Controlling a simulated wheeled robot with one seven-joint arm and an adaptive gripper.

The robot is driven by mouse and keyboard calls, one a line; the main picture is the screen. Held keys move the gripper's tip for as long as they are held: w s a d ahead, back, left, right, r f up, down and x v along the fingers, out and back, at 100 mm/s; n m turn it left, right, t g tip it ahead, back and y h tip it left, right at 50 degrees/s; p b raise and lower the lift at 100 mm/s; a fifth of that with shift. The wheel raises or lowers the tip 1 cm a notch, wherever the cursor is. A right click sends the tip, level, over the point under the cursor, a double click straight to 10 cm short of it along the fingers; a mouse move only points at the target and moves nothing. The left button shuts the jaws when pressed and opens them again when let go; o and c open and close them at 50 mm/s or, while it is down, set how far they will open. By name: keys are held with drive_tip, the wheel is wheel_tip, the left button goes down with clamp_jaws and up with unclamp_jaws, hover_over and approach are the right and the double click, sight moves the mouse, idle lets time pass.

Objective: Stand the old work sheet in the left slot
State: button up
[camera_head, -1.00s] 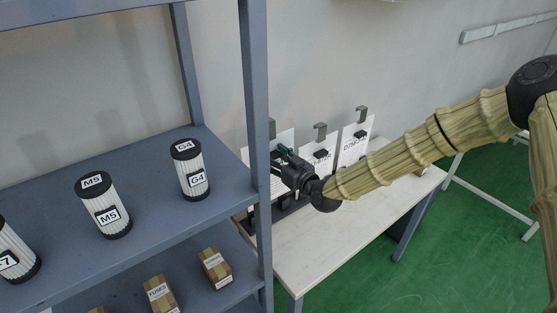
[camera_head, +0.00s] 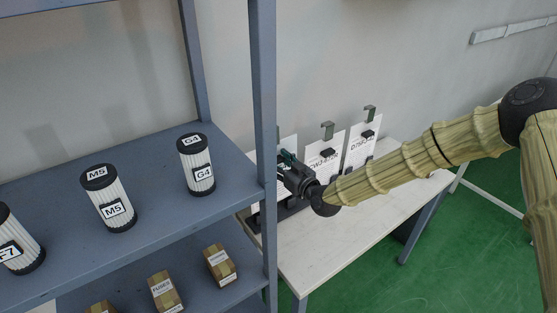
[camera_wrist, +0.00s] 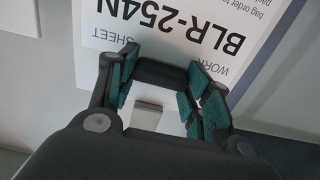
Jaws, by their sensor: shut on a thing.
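The work sheet BLR-254N (camera_wrist: 215,45) is a white printed sheet, upside down in the wrist view. In the head view the sheet (camera_head: 289,146) shows only in part, behind the shelf post and my gripper. My gripper (camera_head: 287,162) is at the left end of the row of sheets on the white table. In the wrist view my gripper (camera_wrist: 163,88) has its teal-padded fingers shut on the dark grip block on this sheet. The sheet's lower edge and the left slot are hidden, so I cannot tell whether it is seated.
Two more upright sheets, a middle one (camera_head: 326,166) and a right one (camera_head: 362,148), stand beside it, with metal hooks behind. The blue shelf post (camera_head: 263,130) stands close on the left. The shelf holds filters such as G4 (camera_head: 197,166). The table's front (camera_head: 340,235) is clear.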

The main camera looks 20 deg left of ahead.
drive_tip(key=shift+f+b, duration=1.85)
drive_tip(key=shift+f, duration=0.85)
drive_tip(key=o, duration=1.6)
drive_tip(key=shift+s+d, duration=0.1)
